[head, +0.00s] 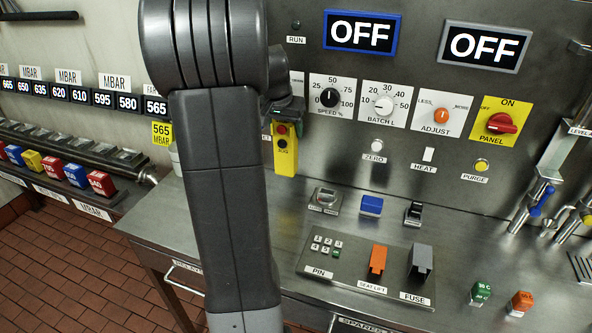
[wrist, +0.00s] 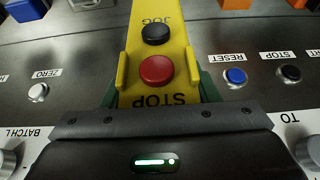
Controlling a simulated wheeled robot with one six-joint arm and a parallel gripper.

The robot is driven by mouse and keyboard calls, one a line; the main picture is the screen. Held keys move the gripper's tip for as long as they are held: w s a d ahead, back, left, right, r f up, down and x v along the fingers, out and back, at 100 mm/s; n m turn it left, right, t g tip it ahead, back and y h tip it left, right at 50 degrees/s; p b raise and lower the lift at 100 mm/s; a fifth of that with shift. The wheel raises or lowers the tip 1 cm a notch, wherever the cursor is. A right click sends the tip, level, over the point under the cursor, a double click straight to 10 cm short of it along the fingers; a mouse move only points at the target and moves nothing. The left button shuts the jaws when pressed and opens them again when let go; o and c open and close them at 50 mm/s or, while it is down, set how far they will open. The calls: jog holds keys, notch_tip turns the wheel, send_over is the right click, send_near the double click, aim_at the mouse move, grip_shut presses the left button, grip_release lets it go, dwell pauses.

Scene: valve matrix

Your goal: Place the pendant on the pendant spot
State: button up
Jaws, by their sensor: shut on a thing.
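The pendant (head: 284,158) is a yellow box with a red STOP button and a black JOG button. In the head view it is upright in front of the control panel, left of the SPEED dial. My gripper (head: 284,112) is shut on its upper part. In the wrist view the pendant (wrist: 147,92) sits between the green fingers of my gripper (wrist: 158,88), with its STOP and JOG lettering upside down. I cannot tell whether its lower end touches the bench. No pendant spot can be made out; my arm hides part of the panel and bench.
The steel bench (head: 330,200) carries a blue block (head: 372,205), an orange flap (head: 378,260) and a grey FUSE lever (head: 420,262). The panel has a SPEED dial (head: 329,97) and a ZERO button (head: 376,145) near the pendant. Valve handles (head: 545,195) stand at right.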

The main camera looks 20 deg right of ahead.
aim_at(280, 132)
notch_tip(280, 132, down, 8)
jog(key=shift+a+r, duration=0.1)
jog(key=shift+a, duration=0.05)
dwell(0.3)
jog(key=shift+f, duration=0.2)
jog(key=o, duration=1.5)
jog(key=shift+o, duration=0.2)
jog(key=shift+r, duration=0.15)
jog(key=shift+s+r, duration=0.1)
jog(key=shift+r, duration=0.15)
jog(key=v, duration=1.1)
jog(key=shift+s+a+r, duration=0.1)
jog(key=shift+r, duration=0.15)
